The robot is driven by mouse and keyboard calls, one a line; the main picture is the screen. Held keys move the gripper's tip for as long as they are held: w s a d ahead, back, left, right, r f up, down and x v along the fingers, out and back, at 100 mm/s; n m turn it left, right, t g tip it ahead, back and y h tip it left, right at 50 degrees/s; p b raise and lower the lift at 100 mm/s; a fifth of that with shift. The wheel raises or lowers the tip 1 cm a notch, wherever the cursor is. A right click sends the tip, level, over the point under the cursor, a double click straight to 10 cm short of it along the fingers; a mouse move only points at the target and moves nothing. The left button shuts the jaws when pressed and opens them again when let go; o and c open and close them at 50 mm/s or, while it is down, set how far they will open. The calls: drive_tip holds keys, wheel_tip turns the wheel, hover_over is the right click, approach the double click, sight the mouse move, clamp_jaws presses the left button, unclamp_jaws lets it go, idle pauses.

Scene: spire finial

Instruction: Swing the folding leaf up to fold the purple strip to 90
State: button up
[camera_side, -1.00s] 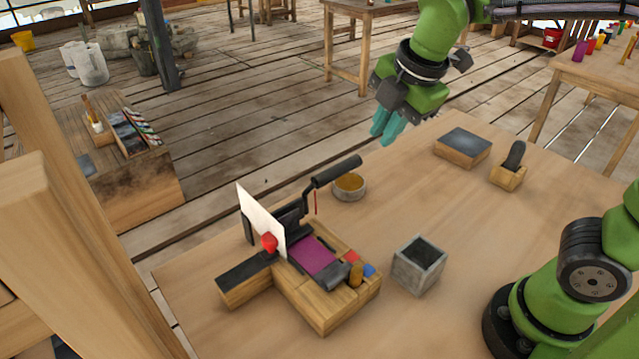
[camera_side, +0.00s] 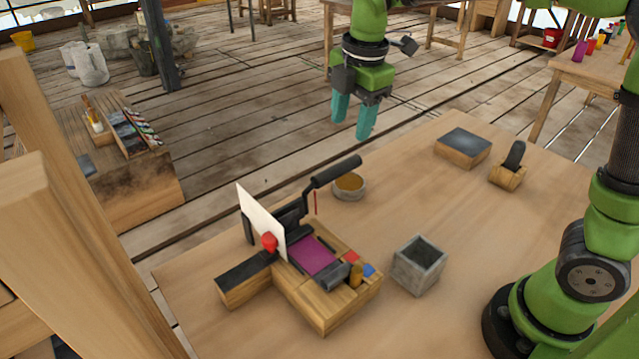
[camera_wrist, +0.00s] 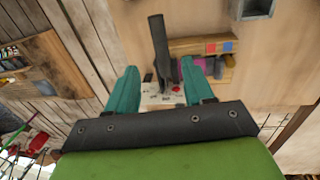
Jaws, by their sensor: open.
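The purple strip (camera_side: 312,256) lies flat on the wooden folding fixture (camera_side: 325,308) on the bench. A black crank-shaped bar with a thick round grip (camera_side: 337,171) rises at the fixture's back; it appears to belong to the folding leaf. A white upright plate (camera_side: 262,222) and a red knob (camera_side: 269,241) stand at its left. My gripper (camera_side: 354,117) is open and empty, pointing down, well above and behind the handle. In the wrist view the black handle (camera_wrist: 157,45) shows between and beyond my teal fingers, with the purple strip (camera_wrist: 174,71) partly hidden behind the fixture's parts.
A round bowl (camera_side: 349,187) stands close behind the handle. A grey open box (camera_side: 419,264) stands right of the fixture. A dark-topped block (camera_side: 463,147) and a wooden block with a black handle (camera_side: 509,168) sit at the back right. The bench between is clear.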

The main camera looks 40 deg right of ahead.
sight(344, 164)
drive_tip(key=f, duration=0.3)
drive_tip(key=w+f, duration=0.1)
drive_tip(key=f, duration=0.5)
drive_tip(key=shift+w+f, duration=0.15)
drive_tip(key=shift+f, duration=0.2)
clamp_jaws()
